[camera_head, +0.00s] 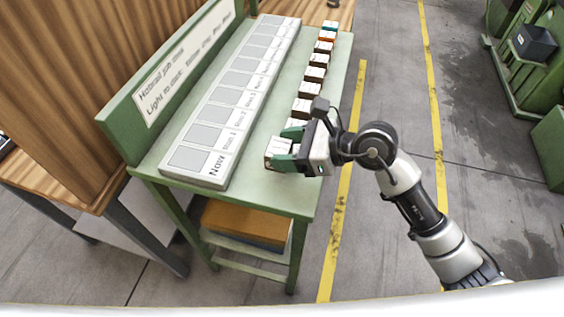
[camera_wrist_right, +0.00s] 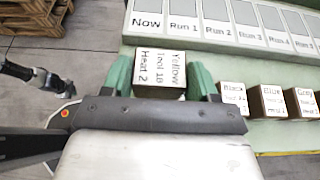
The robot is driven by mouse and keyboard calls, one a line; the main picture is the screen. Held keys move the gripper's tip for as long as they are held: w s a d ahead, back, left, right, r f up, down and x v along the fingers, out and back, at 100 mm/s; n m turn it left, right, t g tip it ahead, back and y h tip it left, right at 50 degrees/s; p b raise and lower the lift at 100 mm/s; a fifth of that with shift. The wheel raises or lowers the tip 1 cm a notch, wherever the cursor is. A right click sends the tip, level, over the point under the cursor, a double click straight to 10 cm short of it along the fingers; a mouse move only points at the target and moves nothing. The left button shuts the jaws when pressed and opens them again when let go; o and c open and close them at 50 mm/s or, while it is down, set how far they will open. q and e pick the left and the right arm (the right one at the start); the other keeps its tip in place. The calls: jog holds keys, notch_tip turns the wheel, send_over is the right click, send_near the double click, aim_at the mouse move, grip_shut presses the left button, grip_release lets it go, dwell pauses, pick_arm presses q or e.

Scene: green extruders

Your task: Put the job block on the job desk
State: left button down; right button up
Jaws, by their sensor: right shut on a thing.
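My right gripper (camera_head: 281,153) is at the near right edge of the green job desk (camera_head: 265,198). Its green fingers are shut on a block labelled "Yellow Tool 1B Heat 2" (camera_wrist_right: 158,72), which also shows in the head view (camera_head: 272,148). In the right wrist view the block sits between the two fingers (camera_wrist_right: 160,78). I cannot tell whether the block touches the desk top. A grey board (camera_head: 192,177) with a row of light panels lies on the desk, its nearest panel marked "Now" (camera_wrist_right: 146,22).
A row of labelled blocks (camera_head: 312,74) runs along the desk's right edge; "Black" (camera_wrist_right: 234,98), "Blue" (camera_wrist_right: 271,101) and "Grey" (camera_wrist_right: 303,103) ones stand beside the gripper. A green upright sign (camera_head: 170,72) lines the desk's left side. Green machinery (camera_head: 515,60) stands far right. Floor between is clear.

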jog(key=shift+s+a+f, duration=0.4)
jog(key=shift+s+f, duration=0.05)
jog(key=shift+s, duration=0.15)
jog(key=shift+s+a+f, duration=0.35)
jog(key=shift+s+f, duration=0.1)
jog(key=shift+s, duration=0.1)
notch_tip(320, 180, down, 4)
jog(key=shift+r+p, duration=0.1)
jog(key=shift+p, duration=0.35)
jog(key=shift+f, duration=0.25)
jog(key=o, duration=0.7)
jog(key=shift+r, duration=0.15)
